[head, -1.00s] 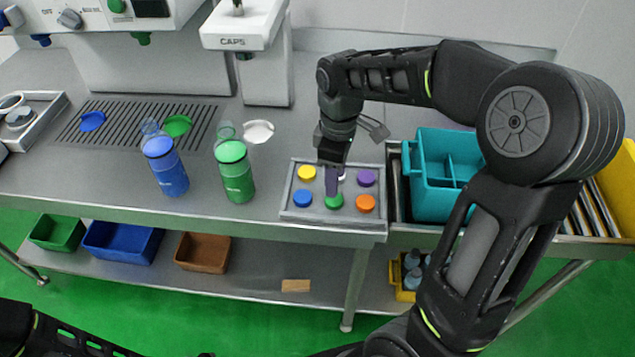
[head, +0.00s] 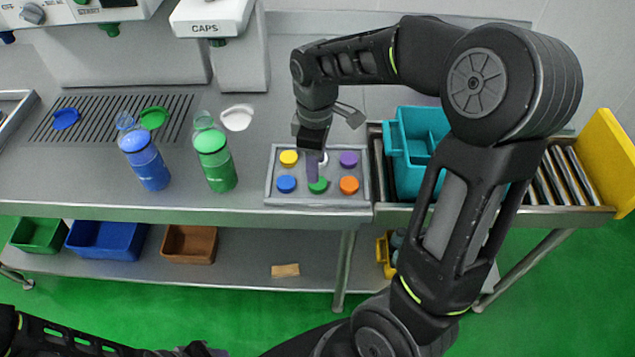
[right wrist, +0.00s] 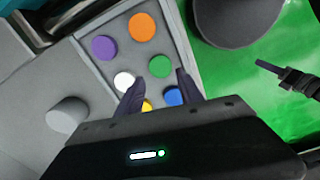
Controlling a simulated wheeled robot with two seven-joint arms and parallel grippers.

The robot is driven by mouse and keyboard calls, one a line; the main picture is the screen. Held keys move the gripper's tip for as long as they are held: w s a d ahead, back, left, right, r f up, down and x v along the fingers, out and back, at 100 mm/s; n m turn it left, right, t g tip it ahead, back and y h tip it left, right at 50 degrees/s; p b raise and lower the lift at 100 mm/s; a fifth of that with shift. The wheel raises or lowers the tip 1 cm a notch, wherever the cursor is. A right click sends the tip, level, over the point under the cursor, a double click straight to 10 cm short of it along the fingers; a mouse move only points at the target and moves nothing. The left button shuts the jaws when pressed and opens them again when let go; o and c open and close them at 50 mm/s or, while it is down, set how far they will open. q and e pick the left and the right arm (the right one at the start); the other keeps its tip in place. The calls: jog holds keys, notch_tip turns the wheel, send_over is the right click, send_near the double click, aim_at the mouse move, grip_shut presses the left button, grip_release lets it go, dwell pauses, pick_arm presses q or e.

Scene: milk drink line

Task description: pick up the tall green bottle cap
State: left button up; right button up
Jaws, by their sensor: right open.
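The green cap (head: 318,186) sits in the front row of the grey cap tray (head: 268,190), between the blue cap (head: 286,184) and the orange cap (head: 349,185). My right gripper (head: 315,168) points down over it, its fingers hiding part of the tray. In the right wrist view the green cap (right wrist: 159,66) shows just beyond and between the two spread fingertips (right wrist: 160,80). The right gripper is open, with nothing held. The wrist view does not show clearly whether the fingers are beside the cap or above it. My left gripper is not seen.
The yellow cap (head: 289,158), white cap (right wrist: 125,81) and purple cap (head: 348,159) share the tray closely. A blue bottle (head: 150,168) and a green bottle (head: 219,172) stand to the left. A teal bin (head: 399,165) stands to the right. The tray lies near the counter's front edge.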

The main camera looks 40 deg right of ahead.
jog(key=shift+s+f, duration=0.1)
jog(key=shift+f, duration=0.5)
notch_tip(320, 180, down, 4)
jog(key=shift+f+p, duration=0.1)
jog(key=shift+p, duration=0.45)
jog(key=shift+s, duration=0.1)
grip_shut()
jog(key=shift+r, duration=0.25)
notch_tip(320, 180, up, 10)
jog(key=b, duration=0.1)
jog(key=shift+f, duration=0.15)
